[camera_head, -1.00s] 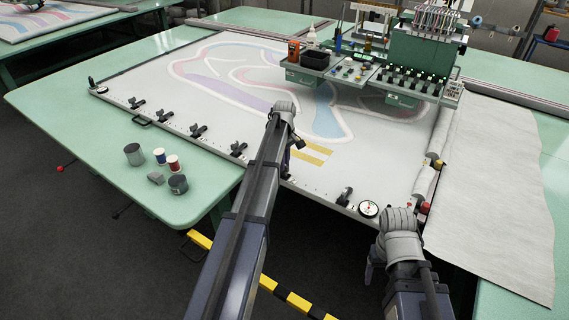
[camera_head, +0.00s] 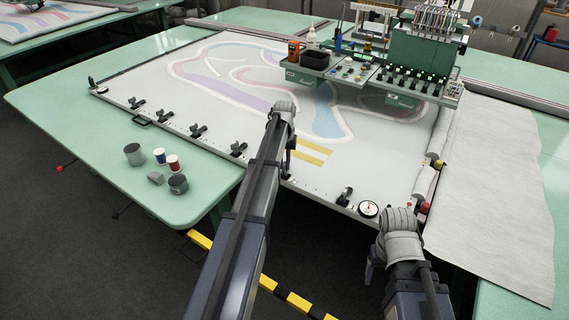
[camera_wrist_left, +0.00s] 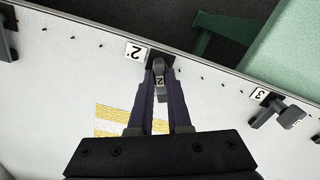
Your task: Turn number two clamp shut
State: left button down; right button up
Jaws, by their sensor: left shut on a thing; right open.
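The number two clamp (camera_wrist_left: 160,72) is in the middle of the left wrist view, at the frame's edge beside a white "2" label (camera_wrist_left: 136,52). Its grey lever also bears a 2 and points inward over the white cloth. My left gripper (camera_wrist_left: 159,78) is shut on this lever, one dark finger on each side. In the head view my left gripper (camera_head: 287,166) is at the front edge of the frame, and my arm largely hides the clamp. My right gripper (camera_head: 374,268) hangs open and empty in front of the frame's right corner.
The number three clamp (camera_wrist_left: 275,110) is beside it, its lever slanted. Another clamp (camera_head: 345,195) is near the round dial (camera_head: 368,209). Yellow stripes (camera_head: 313,152) mark the cloth. Cups and spools (camera_head: 172,162) stand on the green table at left. The tufting head (camera_head: 420,65) is at the back.

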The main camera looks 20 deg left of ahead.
pick_arm(q)
jog(key=shift+m, duration=2.3)
jog(key=c, duration=0.9)
grip_release()
jog(key=shift+o, duration=0.2)
jog(key=shift+r, duration=0.15)
notch_tip(320, 180, up, 8)
jog(key=p, duration=0.8)
jog(key=shift+f, duration=0.2)
jog(key=shift+f, duration=0.1)
